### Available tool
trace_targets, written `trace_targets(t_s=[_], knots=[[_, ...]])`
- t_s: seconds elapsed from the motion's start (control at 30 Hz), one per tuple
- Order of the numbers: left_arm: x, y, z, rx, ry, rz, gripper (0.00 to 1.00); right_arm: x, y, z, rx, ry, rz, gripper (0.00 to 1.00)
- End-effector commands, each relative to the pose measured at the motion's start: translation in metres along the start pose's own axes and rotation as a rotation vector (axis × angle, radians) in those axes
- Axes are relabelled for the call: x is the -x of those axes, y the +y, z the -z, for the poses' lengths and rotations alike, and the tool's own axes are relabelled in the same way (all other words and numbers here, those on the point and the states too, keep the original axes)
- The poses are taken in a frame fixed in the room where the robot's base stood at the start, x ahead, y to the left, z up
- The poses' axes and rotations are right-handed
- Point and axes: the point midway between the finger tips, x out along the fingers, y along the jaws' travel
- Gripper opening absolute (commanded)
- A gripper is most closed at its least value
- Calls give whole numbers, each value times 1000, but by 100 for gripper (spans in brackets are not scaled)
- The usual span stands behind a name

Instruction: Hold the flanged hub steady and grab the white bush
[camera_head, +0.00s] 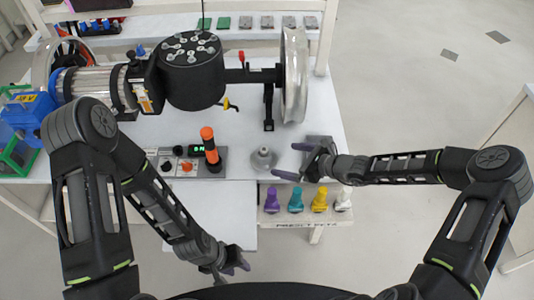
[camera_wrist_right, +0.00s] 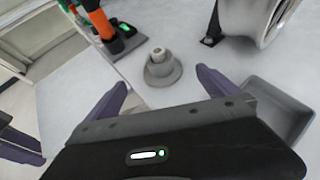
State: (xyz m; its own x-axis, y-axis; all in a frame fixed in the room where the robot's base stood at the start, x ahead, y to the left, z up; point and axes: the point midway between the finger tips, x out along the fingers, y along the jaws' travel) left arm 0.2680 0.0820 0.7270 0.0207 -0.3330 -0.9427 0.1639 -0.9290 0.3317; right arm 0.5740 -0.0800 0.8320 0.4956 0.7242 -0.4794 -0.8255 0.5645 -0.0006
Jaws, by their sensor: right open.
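The flanged hub (camera_head: 263,158) is a small grey piece with a round flange, upright on the white table; the right wrist view also shows it (camera_wrist_right: 162,70). My right gripper (camera_head: 287,161) is open just to its right, with its purple fingers (camera_wrist_right: 162,82) pointing at the hub and apart from it. The white bush (camera_head: 343,199) stands at the right end of a row of coloured bushes at the table's front. My left gripper (camera_head: 231,268) is low in front of the table, away from both; its finger gap is unclear.
Purple (camera_head: 271,200), teal (camera_head: 295,200) and yellow (camera_head: 319,200) bushes stand beside the white one. A control box (camera_head: 188,166) with an orange-topped handle (camera_head: 210,146) is left of the hub. A grey tray (camera_wrist_right: 277,108) lies right of it. A wheel rig (camera_head: 294,75) stands behind.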

Motion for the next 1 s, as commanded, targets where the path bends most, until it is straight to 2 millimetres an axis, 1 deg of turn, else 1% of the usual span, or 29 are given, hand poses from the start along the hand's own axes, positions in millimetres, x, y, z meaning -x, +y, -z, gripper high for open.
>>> trace_targets(t_s=[0.2, 0.37, 0.53, 0.73, 0.8, 1.0], knots=[[0, 0, 0, 0, 0, 0, 36, -3, 0, 0, 0, 0, 0, 100], [0, 0, 0, -1, 0, 0, 36, -14, 0, 0, 1, -1, -1, 100], [-1, 0, 0, -1, 1, -1, 36, -34, 1, 1, -2, 0, -2, 100], [-10, -2, 1, -2, 4, -3, 36, -65, 1, 2, 1, -1, -2, 100], [-23, -5, 2, -4, 8, -6, 36, -77, 0, 6, 2, -1, -1, 100], [-36, -8, 2, -7, 13, -12, 36, -95, 0, 3, 2, 0, 0, 100]])
